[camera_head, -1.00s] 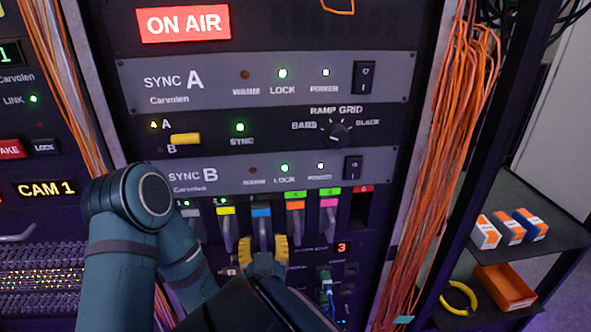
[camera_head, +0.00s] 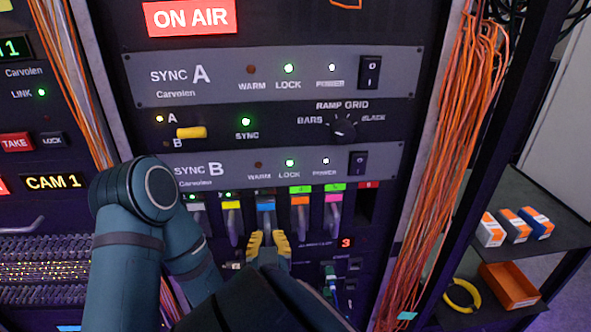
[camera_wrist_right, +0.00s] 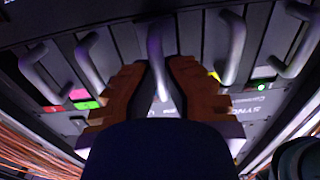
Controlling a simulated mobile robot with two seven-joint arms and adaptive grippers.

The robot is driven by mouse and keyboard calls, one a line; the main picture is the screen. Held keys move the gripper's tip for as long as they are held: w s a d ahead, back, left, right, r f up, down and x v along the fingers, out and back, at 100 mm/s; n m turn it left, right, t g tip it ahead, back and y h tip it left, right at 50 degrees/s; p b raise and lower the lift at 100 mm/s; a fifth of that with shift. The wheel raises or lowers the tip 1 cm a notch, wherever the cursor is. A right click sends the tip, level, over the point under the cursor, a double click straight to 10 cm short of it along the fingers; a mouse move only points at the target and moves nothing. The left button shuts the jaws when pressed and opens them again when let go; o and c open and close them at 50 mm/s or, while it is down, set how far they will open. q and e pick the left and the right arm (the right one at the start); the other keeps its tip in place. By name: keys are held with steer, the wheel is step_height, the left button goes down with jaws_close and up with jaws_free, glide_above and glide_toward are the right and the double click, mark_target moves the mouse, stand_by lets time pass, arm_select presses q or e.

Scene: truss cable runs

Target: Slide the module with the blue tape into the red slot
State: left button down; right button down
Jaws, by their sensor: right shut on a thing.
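The module with the blue tape (camera_head: 265,204) sits in the row of upright modules under the SYNC B panel, with its grey handle pointing down and out. My right gripper (camera_head: 268,240), with yellow fingertips, is shut on that handle. In the right wrist view its two fingers (camera_wrist_right: 160,72) stand on both sides of the pale handle (camera_wrist_right: 157,50); the blue tape is hidden there. The red slot (camera_head: 365,206) is a dark, empty opening at the right end of the row, under a small red label (camera_head: 368,185). My left gripper is out of view.
Left of the blue module is a yellow-taped module (camera_head: 231,205); right of it are an orange-taped one (camera_head: 299,201) and a pink-taped one (camera_head: 333,199). Orange cables (camera_head: 430,170) hang right of the rack. A shelf holds small boxes and an orange tray (camera_head: 509,285).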

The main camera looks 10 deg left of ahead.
steer(key=shift+v, duration=2.2)
steer(key=shift+s, duration=0.1)
